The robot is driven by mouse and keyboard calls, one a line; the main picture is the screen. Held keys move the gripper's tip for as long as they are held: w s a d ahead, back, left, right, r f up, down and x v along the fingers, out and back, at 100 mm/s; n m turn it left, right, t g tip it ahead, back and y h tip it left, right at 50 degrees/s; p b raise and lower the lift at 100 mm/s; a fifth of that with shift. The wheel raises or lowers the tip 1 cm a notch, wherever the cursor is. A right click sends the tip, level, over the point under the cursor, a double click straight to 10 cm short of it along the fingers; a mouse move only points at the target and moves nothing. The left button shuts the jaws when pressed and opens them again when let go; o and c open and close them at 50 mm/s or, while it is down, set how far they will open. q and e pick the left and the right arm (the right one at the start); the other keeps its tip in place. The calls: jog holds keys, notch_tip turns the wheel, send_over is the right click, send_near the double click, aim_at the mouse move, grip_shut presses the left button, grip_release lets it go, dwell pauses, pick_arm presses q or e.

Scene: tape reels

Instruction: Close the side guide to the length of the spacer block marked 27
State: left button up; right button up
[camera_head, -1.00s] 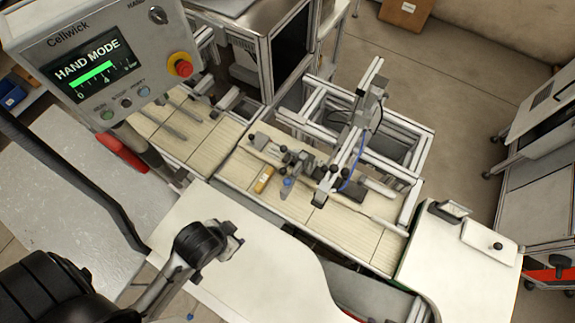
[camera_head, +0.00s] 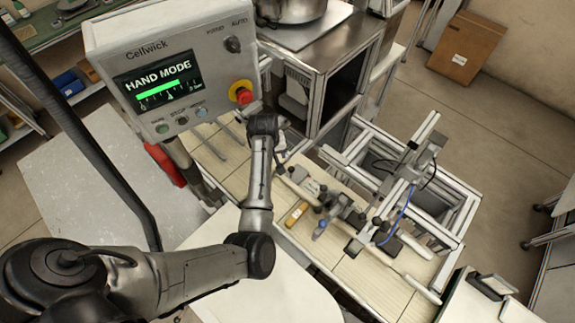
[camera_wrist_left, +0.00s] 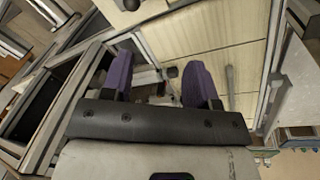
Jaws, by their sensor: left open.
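A small yellow-orange block (camera_head: 297,213) lies on the slatted conveyor bed, beside the guide hardware; no marking is legible on it. The side guide (camera_head: 413,268) is a long pale rail along the bed, with dark knobs and brackets near its middle. My right gripper is not in view.
A control panel (camera_head: 170,70) reading HAND MODE, with a red stop button (camera_head: 241,92), hangs close to my left wrist. An aluminium frame (camera_head: 455,200) stands behind the guide. A white table (camera_head: 285,290) lies in front of the bed.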

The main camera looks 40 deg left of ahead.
aim_at(290, 168)
pick_arm(q)
jog(key=shift+n+h, duration=0.3)
jog(key=shift+h, duration=0.3)
jog(key=w+d+f, duration=0.1)
jog(key=f, duration=0.3)
jog(key=w+d+f, duration=0.1)
jog(key=w+f, duration=0.1)
jog(key=f, duration=0.2)
jog(key=w+d+f, duration=0.1)
jog(key=w+f, duration=0.1)
jog(key=f, duration=0.2)
jog(key=shift+w+f, duration=0.25)
jog(key=shift+f, duration=0.1)
grip_shut()
